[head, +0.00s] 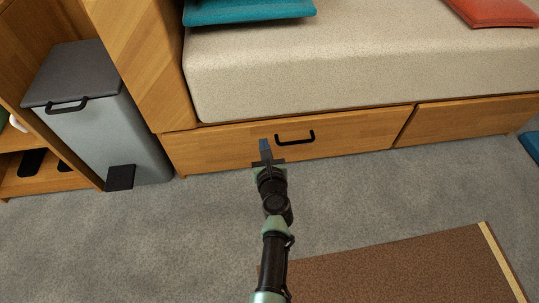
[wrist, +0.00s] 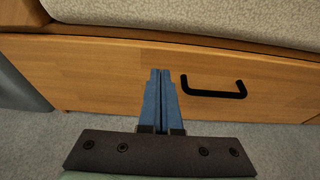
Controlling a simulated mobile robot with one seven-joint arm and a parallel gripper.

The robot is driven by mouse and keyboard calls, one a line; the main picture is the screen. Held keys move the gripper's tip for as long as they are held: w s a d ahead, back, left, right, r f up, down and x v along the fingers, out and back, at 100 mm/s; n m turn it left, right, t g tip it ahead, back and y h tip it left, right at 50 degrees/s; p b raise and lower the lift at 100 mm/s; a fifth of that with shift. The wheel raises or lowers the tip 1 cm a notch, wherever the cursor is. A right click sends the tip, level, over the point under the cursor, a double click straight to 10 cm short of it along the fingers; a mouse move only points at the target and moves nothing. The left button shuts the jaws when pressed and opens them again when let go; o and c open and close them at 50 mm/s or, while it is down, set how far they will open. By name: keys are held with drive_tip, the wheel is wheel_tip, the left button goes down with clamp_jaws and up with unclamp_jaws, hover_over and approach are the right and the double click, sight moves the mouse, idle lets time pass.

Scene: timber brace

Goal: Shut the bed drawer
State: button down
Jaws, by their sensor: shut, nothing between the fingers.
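The bed drawer (head: 350,137) is a wooden front under the bed with a black bar handle (head: 295,137). In the head view its face looks about in line with the bed base; I cannot tell whether a small gap stands open. My gripper (head: 264,143) is in front of the drawer face, just left of the handle. In the wrist view the drawer (wrist: 110,75) fills the middle, with the handle (wrist: 214,88) to the right of my gripper (wrist: 161,74). The blue fingers are shut with nothing between them. I cannot tell whether the tips touch the wood.
A second drawer (head: 470,118) is at the right. A grey pedal bin (head: 105,125) stands left of the bed. The beige mattress (head: 350,70) lies above, with a teal cushion (head: 248,10) and a red one (head: 492,11). A brown rug (head: 400,270) lies on the carpet in front.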

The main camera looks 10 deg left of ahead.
drive_tip(key=p+v, duration=0.4)
drive_tip(key=v, duration=0.6)
drive_tip(key=w+a+r+n+t+y+p, duration=0.1)
drive_tip(key=w+r+n+t+p, duration=0.15)
drive_tip(key=r+n, duration=0.9)
drive_tip(key=w+r+n+t+p, duration=0.1)
drive_tip(key=w+r+n+p, duration=0.15)
drive_tip(key=r, duration=1.85)
drive_tip(key=w+a+r+n+t+y+p, duration=0.15)
drive_tip(key=r+n+p, duration=0.35)
drive_tip(key=r, duration=1.1)
drive_tip(key=s+d+r+n+t+h+p, duration=0.25)
drive_tip(key=s+r+n, duration=0.3)
drive_tip(key=r, duration=0.75)
drive_tip(key=s+d+r+n+t+h+p, duration=0.2)
drive_tip(key=s+r+n+t, duration=0.15)
drive_tip(key=s+r, duration=0.6)
drive_tip(key=s+d+r+n+t+h+p, duration=0.25)
drive_tip(key=s+r+n, duration=0.2)
drive_tip(key=r, duration=1.05)
wheel_tip(320, 180, up, 36)
drive_tip(key=w+p, duration=0.1)
drive_tip(key=p, duration=3.5)
drive_tip(key=shift+y, duration=0.35)
drive_tip(key=shift+w+n, duration=0.1)
drive_tip(key=shift+n, duration=0.15)
